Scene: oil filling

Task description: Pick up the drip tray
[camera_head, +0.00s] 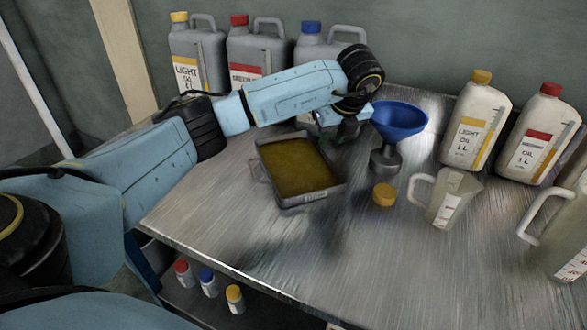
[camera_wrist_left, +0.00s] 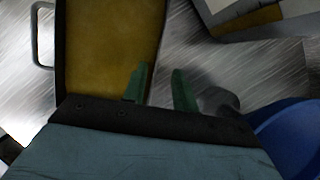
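The drip tray (camera_head: 315,198) is a grey rectangular tray with a yellow-brown inside and a handle on its left side. It lies flat on the metal table, left of the blue funnel. It also fills the upper left of the left wrist view (camera_wrist_left: 59,45). My left gripper (camera_head: 343,132) is at the tray's back right corner, partly hidden by its own wrist. In the left wrist view its green fingers (camera_wrist_left: 160,90) are apart, one over the tray's inside and one beyond its right rim. Contact with the rim cannot be told. My right gripper is not in view.
A blue funnel (camera_head: 400,118) stands close right of my left gripper. A yellow cap (camera_head: 383,195) and a clear measuring jug (camera_head: 450,195) are right of the tray. Oil canisters (camera_head: 197,52) line the back; others (camera_head: 478,125) stand right. The front table (camera_head: 310,250) is clear.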

